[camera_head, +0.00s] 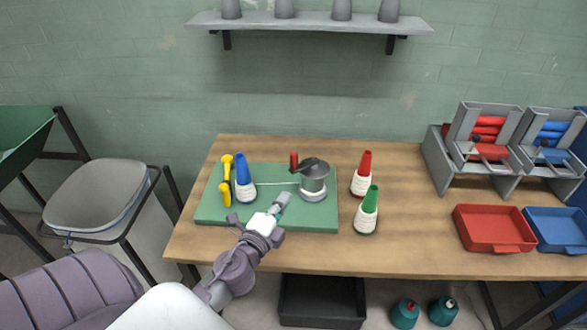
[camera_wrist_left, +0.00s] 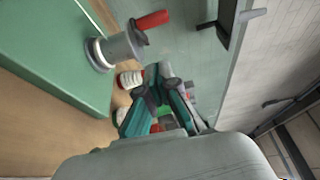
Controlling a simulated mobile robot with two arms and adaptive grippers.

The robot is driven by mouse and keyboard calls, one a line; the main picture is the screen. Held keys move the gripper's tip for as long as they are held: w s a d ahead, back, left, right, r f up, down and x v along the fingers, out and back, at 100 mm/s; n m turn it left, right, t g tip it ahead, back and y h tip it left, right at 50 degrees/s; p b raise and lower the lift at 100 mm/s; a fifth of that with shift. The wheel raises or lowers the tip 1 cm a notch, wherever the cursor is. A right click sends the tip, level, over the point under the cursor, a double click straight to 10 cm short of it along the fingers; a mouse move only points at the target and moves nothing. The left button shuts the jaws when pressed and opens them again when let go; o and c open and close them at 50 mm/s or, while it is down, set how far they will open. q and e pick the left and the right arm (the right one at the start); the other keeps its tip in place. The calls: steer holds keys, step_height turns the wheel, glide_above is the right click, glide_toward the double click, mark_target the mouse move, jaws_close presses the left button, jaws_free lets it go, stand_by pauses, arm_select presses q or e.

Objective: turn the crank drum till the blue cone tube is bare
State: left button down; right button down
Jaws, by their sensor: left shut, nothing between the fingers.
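The grey crank drum (camera_head: 313,180) stands on the green board (camera_head: 285,225), its red crank handle (camera_head: 294,162) upright at its left side. The blue cone tube (camera_head: 242,168) stands at the board's left, with white thread wound on its lower part. A thin pale line of thread runs from it to the drum. My left gripper (camera_head: 284,199) is shut and empty, just in front and left of the drum, apart from the handle. The left wrist view shows the drum (camera_wrist_left: 120,48), the red handle (camera_wrist_left: 152,19) and my closed fingers (camera_wrist_left: 160,84). My right gripper is out of view.
A yellow post (camera_head: 226,180) stands left of the blue cone. A red cone (camera_head: 364,175) and a green cone (camera_head: 367,212) stand right of the board. Red (camera_head: 492,230) and blue (camera_head: 556,228) trays lie at the right, before two grey racks. The table's front middle is clear.

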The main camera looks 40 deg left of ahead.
mark_target(293, 164)
arm_select(q)
steer(key=w+a+p, duration=0.2)
steer(key=w+a, duration=0.2)
steer(key=w, duration=0.6)
steer(key=shift+a, duration=0.3)
steer(key=shift+w, duration=0.1)
steer(key=shift+w+a+b, duration=0.1)
steer(key=shift+a+b, duration=0.55)
steer(key=shift+w+a+m+h+b, duration=0.25)
steer(key=shift+a+m+h+b, duration=0.45)
steer(key=shift+h, duration=0.5)
steer(key=shift+w+a+m+h+b, duration=0.2)
steer(key=shift+a+m+h+b, duration=0.3)
steer(key=shift+m+h+b, duration=0.5)
steer(key=shift+w+a+m+h+b, duration=0.25)
steer(key=shift+a+m+h+b, duration=0.5)
steer(key=shift+h, duration=0.65)
steer(key=shift+d, duration=0.1)
